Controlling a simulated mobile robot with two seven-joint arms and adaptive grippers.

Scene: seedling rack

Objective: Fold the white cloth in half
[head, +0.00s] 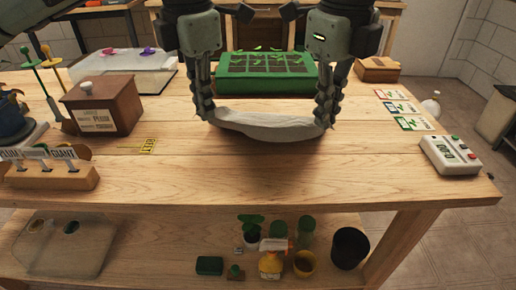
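The white cloth (265,125) hangs in a shallow sag between my two grippers, over the middle of the wooden table and in front of the green seed tray. My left gripper (208,114) points down at the cloth's left end, its fingers close together on it. My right gripper (323,121) points down at the cloth's right end, its fingers also close together on it. The fingers hide the cloth's end corners. A dark shadow lies under the cloth, and I cannot tell whether its lower edge touches the table.
Behind the cloth is the green seed tray (266,75). A brown wooden box (103,106) and a label holder (48,177) stand left. Seed packets (403,108) and a white timer (450,155) lie right. The table front (260,180) is clear.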

